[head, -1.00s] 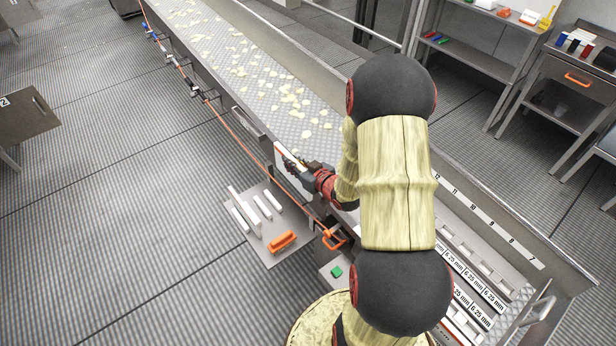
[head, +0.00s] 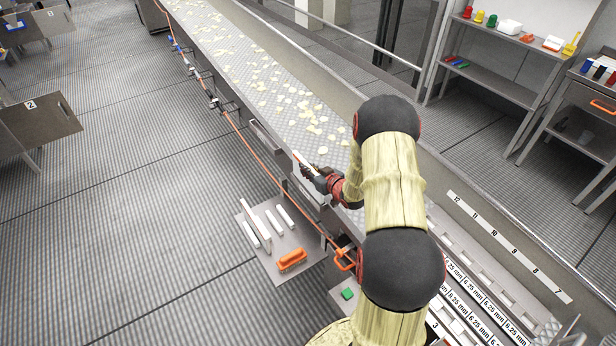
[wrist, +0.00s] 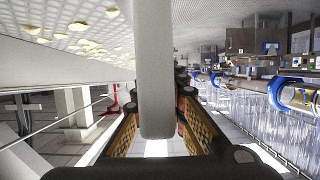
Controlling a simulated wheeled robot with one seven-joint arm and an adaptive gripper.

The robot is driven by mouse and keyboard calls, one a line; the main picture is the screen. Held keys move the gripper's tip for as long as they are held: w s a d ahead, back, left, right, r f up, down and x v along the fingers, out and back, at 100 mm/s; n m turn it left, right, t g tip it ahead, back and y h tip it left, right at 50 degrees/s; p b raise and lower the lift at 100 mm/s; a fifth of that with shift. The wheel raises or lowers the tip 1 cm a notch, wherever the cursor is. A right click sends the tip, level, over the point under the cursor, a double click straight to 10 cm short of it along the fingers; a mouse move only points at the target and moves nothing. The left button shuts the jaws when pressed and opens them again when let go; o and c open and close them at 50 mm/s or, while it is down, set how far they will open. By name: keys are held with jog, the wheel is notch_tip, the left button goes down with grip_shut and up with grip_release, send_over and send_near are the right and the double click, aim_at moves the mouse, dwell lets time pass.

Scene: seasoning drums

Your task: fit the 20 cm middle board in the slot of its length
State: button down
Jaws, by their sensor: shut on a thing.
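My gripper (head: 312,174) is at the near side wall of the long conveyor. It is shut on a pale board (head: 304,160), of which only a thin light edge shows in the head view. In the wrist view the board (wrist: 154,70) stands upright between the finger pads of my gripper (wrist: 157,118) and runs up out of the picture. The board's far end is hidden, and its length cannot be read. I cannot make out the matching slot; my gripper and arm cover part of the conveyor side.
A low metal tray (head: 258,262) left of the conveyor holds several white boards (head: 262,228) and an orange brush (head: 291,260). The belt (head: 235,62) carries scattered pale chips. An orange cable (head: 240,130) runs along the conveyor side.

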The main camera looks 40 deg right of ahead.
jog(key=shift+w+d+f+b, duration=0.1)
jog(key=shift+f+b, duration=0.3)
jog(key=shift+f, duration=0.45)
jog(key=shift+w+d+f+b, duration=0.1)
jog(key=shift+f+b, duration=0.25)
jog(key=shift+f, duration=0.5)
jog(key=shift+f, duration=0.15)
jog(key=c, duration=1.8)
grip_release()
